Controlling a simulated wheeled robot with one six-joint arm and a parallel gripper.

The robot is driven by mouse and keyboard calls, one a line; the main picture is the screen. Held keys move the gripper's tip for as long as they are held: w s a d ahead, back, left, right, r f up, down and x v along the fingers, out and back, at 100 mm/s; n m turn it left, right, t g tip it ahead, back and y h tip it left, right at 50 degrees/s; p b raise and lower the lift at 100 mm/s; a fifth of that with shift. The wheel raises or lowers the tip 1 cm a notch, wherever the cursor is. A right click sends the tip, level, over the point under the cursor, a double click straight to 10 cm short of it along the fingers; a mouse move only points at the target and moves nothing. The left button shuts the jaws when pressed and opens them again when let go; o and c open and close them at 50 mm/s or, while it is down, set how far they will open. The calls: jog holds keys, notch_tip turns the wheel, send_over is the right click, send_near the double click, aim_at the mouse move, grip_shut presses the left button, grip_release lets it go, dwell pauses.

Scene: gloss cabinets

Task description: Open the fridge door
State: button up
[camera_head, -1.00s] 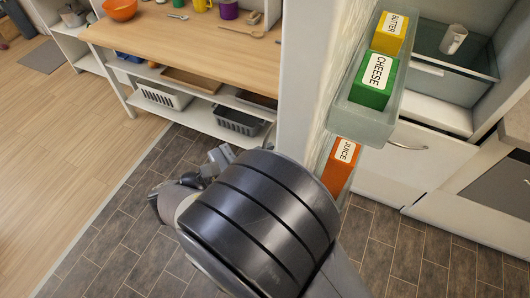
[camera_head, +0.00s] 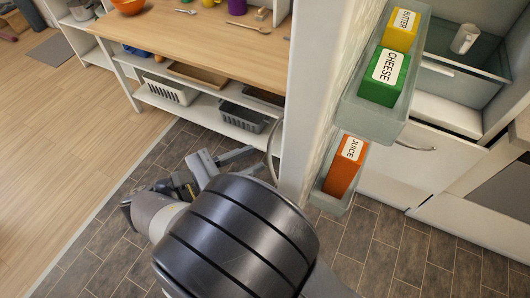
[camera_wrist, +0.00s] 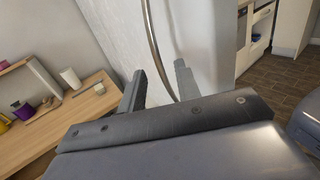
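The fridge door (camera_head: 308,110) stands open, seen nearly edge-on in the head view, with its shelved inner side facing right. In the wrist view its pale outer face (camera_wrist: 200,35) fills the middle. The curved metal door handle (camera_head: 272,150) is on the left side of the door; it also shows in the wrist view (camera_wrist: 153,45). My gripper (camera_head: 250,160) is open and empty, left of the handle. In the wrist view the fingers (camera_wrist: 160,75) are spread, and the handle runs between them in the picture. The head view shows a small gap from fingertips to handle.
Door bins hold butter (camera_head: 402,30), cheese (camera_head: 385,75) and juice (camera_head: 344,165). The fridge interior with a mug (camera_head: 464,40) and drawer is at right. A wooden worktable (camera_head: 190,45) with baskets below stands close on the left.

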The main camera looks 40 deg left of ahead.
jog(key=p+v, duration=0.1)
jog(key=v, duration=0.4)
